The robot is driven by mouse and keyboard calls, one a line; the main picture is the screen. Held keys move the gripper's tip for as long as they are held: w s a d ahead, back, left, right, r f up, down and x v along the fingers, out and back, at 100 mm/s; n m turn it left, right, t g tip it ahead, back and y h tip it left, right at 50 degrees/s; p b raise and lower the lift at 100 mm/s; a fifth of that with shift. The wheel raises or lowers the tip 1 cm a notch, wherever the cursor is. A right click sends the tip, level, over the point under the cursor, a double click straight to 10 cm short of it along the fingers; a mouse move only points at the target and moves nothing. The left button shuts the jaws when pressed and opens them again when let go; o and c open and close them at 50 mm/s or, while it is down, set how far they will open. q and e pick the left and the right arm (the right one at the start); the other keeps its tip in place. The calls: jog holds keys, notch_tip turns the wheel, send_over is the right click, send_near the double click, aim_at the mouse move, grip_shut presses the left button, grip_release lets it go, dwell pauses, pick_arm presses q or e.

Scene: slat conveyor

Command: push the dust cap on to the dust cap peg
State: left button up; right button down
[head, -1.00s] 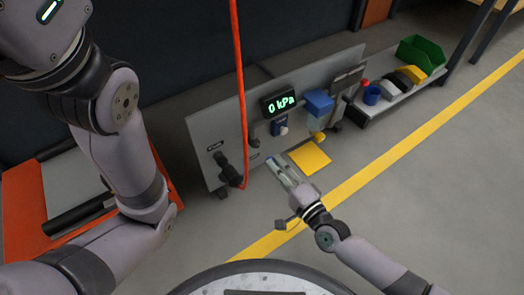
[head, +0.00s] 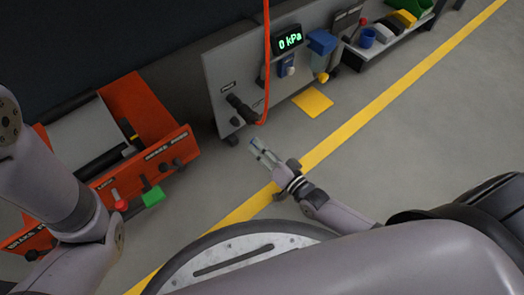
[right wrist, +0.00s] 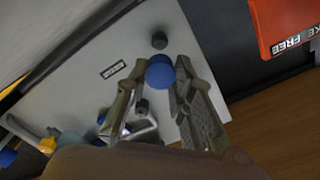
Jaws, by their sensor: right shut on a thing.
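A round blue dust cap (right wrist: 160,70) sits between the fingertips of my right gripper (right wrist: 158,80) in the right wrist view. The fingers are shut on it. Just beyond the cap, a short dark peg (right wrist: 159,41) stands out from the grey panel, with a small gap between them in the picture. I cannot tell the true distance.
The grey panel (head: 222,72) carries a 0 kPa display (head: 289,40), a dark fitting (head: 240,105) and a hanging orange-red hose (head: 267,60). An orange unit (head: 155,90) with levers stands left. Bins (head: 402,18) stand at upper right. The floor to the right is clear.

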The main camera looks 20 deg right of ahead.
aim_at(239, 125)
jog(key=b+x, duration=0.1)
jog(key=x, duration=0.2)
jog(key=shift+f, duration=0.1)
jog(key=shift+x, duration=1.45)
jog(key=shift+w+a, duration=0.1)
jog(key=shift+w, duration=0.15)
jog(key=shift+w, duration=0.25)
jog(key=shift+w+a+b, duration=0.2)
jog(key=shift+w+b, duration=0.25)
jog(key=shift+w, duration=0.05)
jog(key=c, duration=1.3)
grip_release()
